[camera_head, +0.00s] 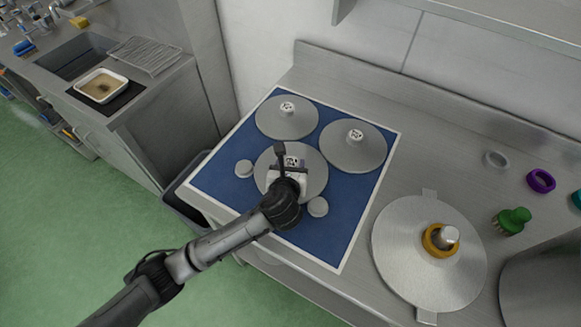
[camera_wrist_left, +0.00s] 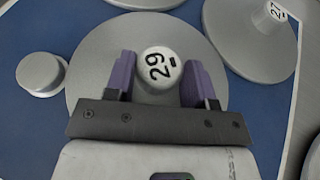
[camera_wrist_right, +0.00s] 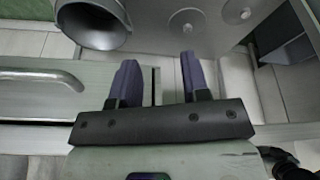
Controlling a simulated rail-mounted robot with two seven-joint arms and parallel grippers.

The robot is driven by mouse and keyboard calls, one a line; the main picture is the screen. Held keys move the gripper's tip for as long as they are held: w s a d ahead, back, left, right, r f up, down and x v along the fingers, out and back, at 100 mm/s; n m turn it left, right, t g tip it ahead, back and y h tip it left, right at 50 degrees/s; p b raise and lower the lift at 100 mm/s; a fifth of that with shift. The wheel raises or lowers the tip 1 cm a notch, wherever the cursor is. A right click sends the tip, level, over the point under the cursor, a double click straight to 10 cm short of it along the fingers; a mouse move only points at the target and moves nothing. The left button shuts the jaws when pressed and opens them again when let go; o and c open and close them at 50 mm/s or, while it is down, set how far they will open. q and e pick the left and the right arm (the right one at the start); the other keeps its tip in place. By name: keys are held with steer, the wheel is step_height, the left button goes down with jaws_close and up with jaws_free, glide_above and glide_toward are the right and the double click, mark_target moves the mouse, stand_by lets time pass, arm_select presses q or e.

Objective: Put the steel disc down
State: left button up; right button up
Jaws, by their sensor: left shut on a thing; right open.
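The steel disc (camera_head: 312,184) is round and grey, with a white knob marked 29 (camera_wrist_left: 158,67) at its centre. It is over the near middle of the blue mat (camera_head: 342,222); I cannot tell whether it touches the mat or hangs just above it. My left gripper (camera_head: 290,168) is shut on the disc's knob, with one purple finger on each side of it in the left wrist view. My right gripper (camera_wrist_right: 158,78) is open and empty in the right wrist view; it is not in the head view.
Two more knobbed discs, one at back left (camera_head: 275,124) and one at right (camera_head: 362,157), lie on the mat. Small grey pucks stand left (camera_head: 244,168) and right (camera_head: 318,207) of the held disc. A large plate (camera_head: 405,262) with a yellow ring (camera_head: 430,246) is to the right.

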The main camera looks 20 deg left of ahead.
stand_by(0.3)
arm_select(q)
steer(key=o, duration=1.2)
steer(key=shift+f, duration=0.1)
steer(key=shift+s+r, duration=0.2)
steer(key=shift+r, duration=0.1)
steer(key=p+v, duration=0.3)
steer(key=v, duration=0.6)
steer(key=shift+s+d+r, duration=0.1)
steer(key=shift+s+r, duration=0.05)
steer(key=shift+s, duration=0.1)
steer(key=shift+o, duration=0.3)
steer(key=shift+v, duration=0.9)
